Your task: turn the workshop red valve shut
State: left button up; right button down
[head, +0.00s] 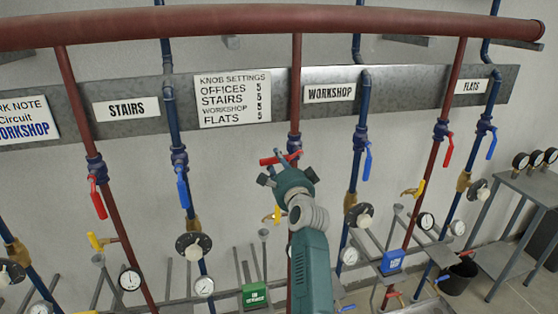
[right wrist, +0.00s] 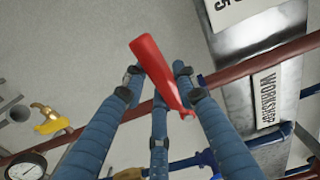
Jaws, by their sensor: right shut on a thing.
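The workshop red valve's lever (head: 268,161) sits on the red pipe left of the WORKSHOP label (head: 330,92). It lies nearly crosswise to the pipe, unlike the neighbouring red levers, which hang down. My right gripper (head: 284,176) is up at this valve, just below and in front of the lever, and covers part of the valve body. In the right wrist view, the red lever (right wrist: 150,62) stands between the blue-grey fingers of my right gripper (right wrist: 158,84), which is shut on it. My left gripper is not in view.
The stairs red lever (head: 97,199) and flats red lever (head: 448,150) hang on neighbouring red pipes. The workshop blue lever (head: 367,161) is close on the right. Gauges, yellow taps and a green box (head: 255,296) are lower down. A grey table (head: 530,187) stands at the right.

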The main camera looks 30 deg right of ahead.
jog(key=shift+r+m, duration=0.35)
jog(key=shift+m, duration=0.05)
jog(key=c, duration=1.3)
grip_release()
jog(key=shift+f, duration=0.1)
